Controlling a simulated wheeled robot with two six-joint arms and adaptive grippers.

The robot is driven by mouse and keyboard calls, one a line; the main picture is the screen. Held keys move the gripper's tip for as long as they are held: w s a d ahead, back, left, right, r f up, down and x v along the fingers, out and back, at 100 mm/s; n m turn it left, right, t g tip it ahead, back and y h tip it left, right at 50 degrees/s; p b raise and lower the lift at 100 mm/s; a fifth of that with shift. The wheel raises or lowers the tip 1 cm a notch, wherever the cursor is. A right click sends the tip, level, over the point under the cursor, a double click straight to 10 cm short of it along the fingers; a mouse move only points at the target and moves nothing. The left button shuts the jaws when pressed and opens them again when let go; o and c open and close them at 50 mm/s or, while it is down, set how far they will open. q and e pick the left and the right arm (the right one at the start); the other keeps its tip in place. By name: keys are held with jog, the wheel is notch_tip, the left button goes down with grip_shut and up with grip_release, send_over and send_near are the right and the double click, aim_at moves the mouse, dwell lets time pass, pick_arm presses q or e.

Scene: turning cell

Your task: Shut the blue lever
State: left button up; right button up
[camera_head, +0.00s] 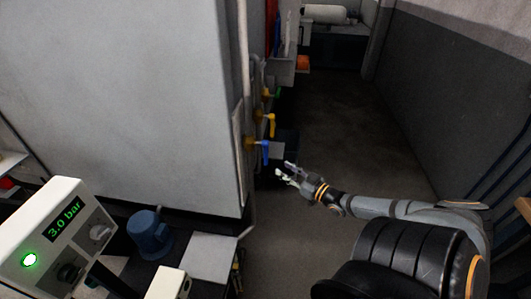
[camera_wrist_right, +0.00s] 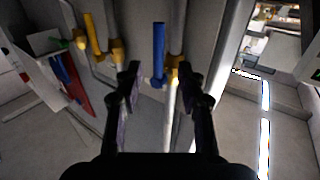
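The blue lever (camera_head: 265,153) is on a valve at the side wall of the big grey cabinet, left of my right gripper (camera_head: 284,174). In the right wrist view the blue lever (camera_wrist_right: 158,50) looks upright, beside a pipe with a brass-yellow valve body (camera_wrist_right: 173,66). My right gripper (camera_wrist_right: 159,75) is open, its two black fingers apart. The lever shows between the fingertips in that view, with nothing gripped; in the head view a small gap separates them. My left gripper is not in view.
A yellow lever (camera_head: 272,125) and a green lever (camera_head: 267,94) sit farther along the same wall. A grey panel (camera_head: 244,150) edges the cabinet. A gauge box (camera_head: 55,235) reads 3.0 bar at front left. The floor aisle (camera_head: 345,120) is clear.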

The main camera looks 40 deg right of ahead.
aim_at(267, 160)
jog(key=w+b, duration=0.2)
jog(key=w, duration=0.1)
jog(key=w+b, duration=0.2)
jog(key=w, duration=0.1)
jog(key=w+f+b, duration=0.1)
jog(key=w+b, duration=0.1)
jog(key=w, duration=0.1)
jog(key=shift+a+b, duration=0.3)
jog(key=shift+b, duration=0.1)
jog(key=shift+w+r+b, duration=0.35)
jog(key=shift+w+b, duration=0.05)
jog(key=shift+w, duration=0.35)
grip_shut()
